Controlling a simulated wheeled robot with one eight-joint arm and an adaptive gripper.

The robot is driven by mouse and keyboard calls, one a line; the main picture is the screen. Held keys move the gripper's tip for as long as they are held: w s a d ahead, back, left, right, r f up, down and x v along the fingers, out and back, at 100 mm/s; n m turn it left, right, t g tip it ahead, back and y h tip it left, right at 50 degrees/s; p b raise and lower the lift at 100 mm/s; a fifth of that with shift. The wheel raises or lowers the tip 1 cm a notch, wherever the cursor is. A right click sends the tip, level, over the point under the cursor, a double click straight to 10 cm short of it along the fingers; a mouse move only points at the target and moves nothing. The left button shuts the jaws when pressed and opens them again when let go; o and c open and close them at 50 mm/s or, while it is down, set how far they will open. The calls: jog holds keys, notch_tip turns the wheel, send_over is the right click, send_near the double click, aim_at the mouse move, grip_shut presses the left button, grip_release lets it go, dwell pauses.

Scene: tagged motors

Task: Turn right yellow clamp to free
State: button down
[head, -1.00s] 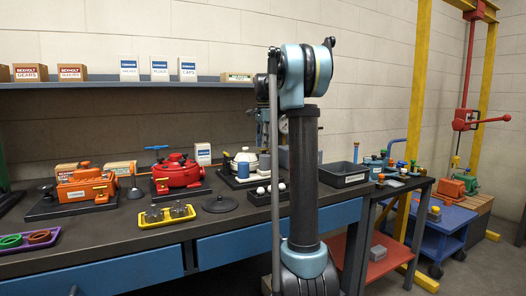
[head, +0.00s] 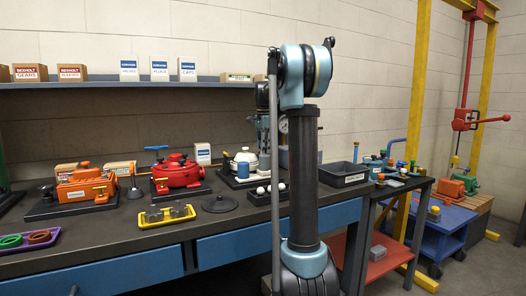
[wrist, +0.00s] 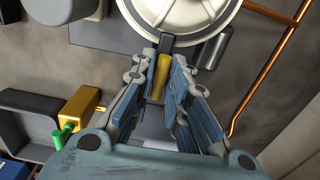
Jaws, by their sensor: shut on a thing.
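In the wrist view a yellow clamp (wrist: 159,78) lies between the fingers of my gripper (wrist: 162,88). The fingers are shut on it. Its upper end meets a dark bracket at the rim of a round white housing (wrist: 188,14). The clamp points down the picture with a slight tilt, and its lower end is partly hidden between the finger pads. In the head view a pale domed unit (head: 246,161) stands on the bench left of my arm. My gripper cannot be made out there.
In the wrist view a copper pipe (wrist: 258,92) runs along the right, and a yellow block (wrist: 80,106) with green fittings sits lower left beside a dark tray (wrist: 28,112). In the head view a red motor (head: 178,172) and a yellow tray (head: 152,221) stand left on the bench (head: 115,238).

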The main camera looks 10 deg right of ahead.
jog(key=shift+n, duration=0.3)
jog(key=n, duration=0.3)
jog(key=shift+w+n, duration=0.1)
jog(key=shift+n, duration=0.2)
jog(key=n, duration=0.4)
jog(key=shift+n, duration=0.3)
jog(key=n, duration=0.4)
jog(key=shift+n, duration=2.5)
jog(key=c, duration=1.6)
grip_release()
jog(key=shift+o, duration=0.2)
